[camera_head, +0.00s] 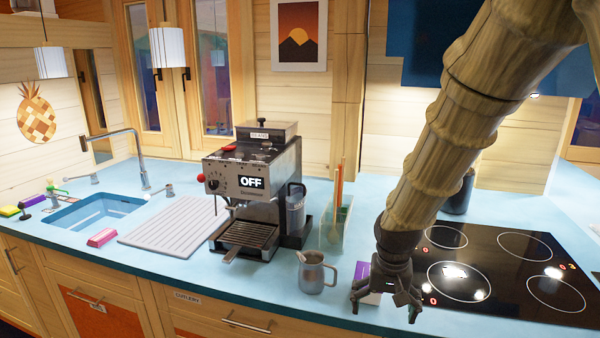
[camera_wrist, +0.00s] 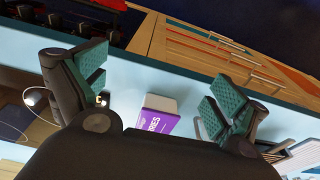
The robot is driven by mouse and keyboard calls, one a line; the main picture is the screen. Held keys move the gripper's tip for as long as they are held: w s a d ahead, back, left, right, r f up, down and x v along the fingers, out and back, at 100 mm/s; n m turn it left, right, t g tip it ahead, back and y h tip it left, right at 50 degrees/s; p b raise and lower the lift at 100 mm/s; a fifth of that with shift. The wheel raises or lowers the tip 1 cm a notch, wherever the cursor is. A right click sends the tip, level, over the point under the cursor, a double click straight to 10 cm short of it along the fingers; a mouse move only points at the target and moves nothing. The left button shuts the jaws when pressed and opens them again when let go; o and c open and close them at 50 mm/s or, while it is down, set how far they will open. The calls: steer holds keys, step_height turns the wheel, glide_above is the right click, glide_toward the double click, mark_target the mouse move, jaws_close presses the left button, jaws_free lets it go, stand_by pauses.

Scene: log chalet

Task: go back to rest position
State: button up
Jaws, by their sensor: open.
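My gripper (camera_head: 386,298) hangs low over the blue counter at the left edge of the cooktop, fingers pointing down. In the wrist view my gripper (camera_wrist: 168,98) has its two teal-padded fingers spread wide with nothing between the pads. A purple and white box (camera_head: 366,282) stands on the counter just behind and beside the fingers in the head view. The purple box (camera_wrist: 158,115) also shows in the wrist view, below the gap between the fingers, with part of its lettering visible. My gripper partly hides the box in the head view.
A metal pitcher (camera_head: 317,272) stands just left of my gripper. The black cooktop (camera_head: 510,270) lies to the right, and a glass holder with utensils (camera_head: 336,225) stands behind. The ribbed drain board (camera_head: 178,225) and sink (camera_head: 98,210) are at the left.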

steer(key=s+d+f+n+g, duration=0.1)
steer(key=s+f, duration=0.5)
steer(key=f, duration=0.6)
steer(key=s+d+f, duration=0.1)
steer(key=s+f, duration=0.4)
steer(key=f, duration=0.7)
steer(key=s+d+f, duration=0.1)
steer(key=s+f, duration=0.6)
steer(key=s, duration=0.4)
steer(key=s+d+f+n, duration=0.1)
steer(key=s+f, duration=0.6)
steer(key=s, duration=0.3)
steer(key=shift+s+f+g, duration=0.3)
steer(key=shift+s+f, duration=0.05)
steer(key=shift+y, duration=0.3)
